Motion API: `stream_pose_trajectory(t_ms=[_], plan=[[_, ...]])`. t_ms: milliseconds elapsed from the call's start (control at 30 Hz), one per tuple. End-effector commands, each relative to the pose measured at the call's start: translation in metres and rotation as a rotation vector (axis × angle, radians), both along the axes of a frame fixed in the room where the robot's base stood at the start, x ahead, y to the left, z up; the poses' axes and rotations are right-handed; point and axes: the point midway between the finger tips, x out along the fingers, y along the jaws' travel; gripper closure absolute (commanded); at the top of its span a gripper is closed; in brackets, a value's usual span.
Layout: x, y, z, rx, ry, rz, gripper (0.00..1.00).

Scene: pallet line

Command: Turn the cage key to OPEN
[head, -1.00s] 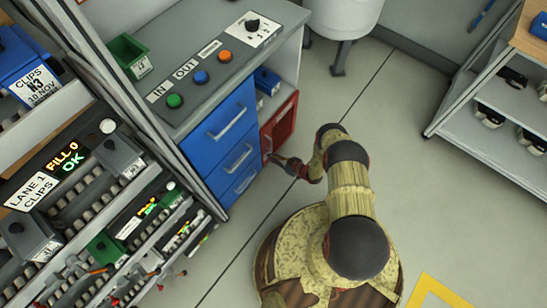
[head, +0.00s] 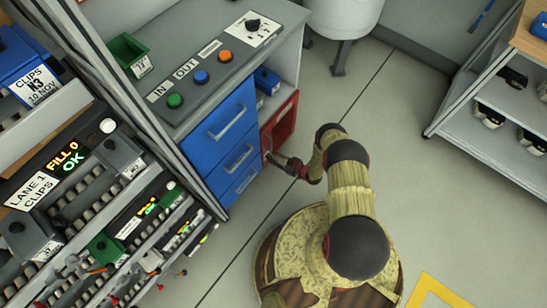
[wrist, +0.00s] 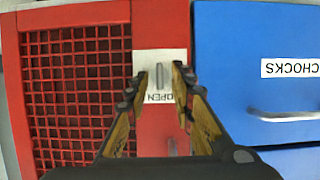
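The red cage (head: 284,122) has a mesh front, which fills the left of the wrist view (wrist: 75,85). Right of the mesh, a pale plate (wrist: 150,56) on the red frame carries the word OPEN, upside down in this view. A small grey key (wrist: 159,75) stands out on the plate, its bar upright in the picture, just above the word. My gripper (wrist: 159,78) is open, with one fingertip on each side of the key and a gap showing on both sides. In the head view my gripper (head: 272,157) is at the cage's lower front; the key is hidden there.
Blue drawers (head: 222,130) stand beside the cage; one front is labelled CHOCKS (wrist: 250,70) in the wrist view. Above is a grey counter (head: 215,50) with coloured buttons and a dial. A clip rack (head: 90,200) stands at left.

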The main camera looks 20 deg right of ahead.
Motion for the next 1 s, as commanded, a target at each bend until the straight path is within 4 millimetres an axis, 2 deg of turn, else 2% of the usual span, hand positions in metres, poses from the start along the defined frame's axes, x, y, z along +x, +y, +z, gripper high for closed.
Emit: stream_pose_trajectory(t_ms=[167,600,800,1000], plan=[[-0.01,-0.01,0.006,-0.001,0.001,-0.003,0.76],[-0.073,-0.055,0.038,0.0,0.001,-0.005,0.76],[-0.087,-0.063,0.044,0.0,0.001,-0.001,0.76],[-0.09,-0.064,0.046,0.0,0.0,0.001,0.76]])
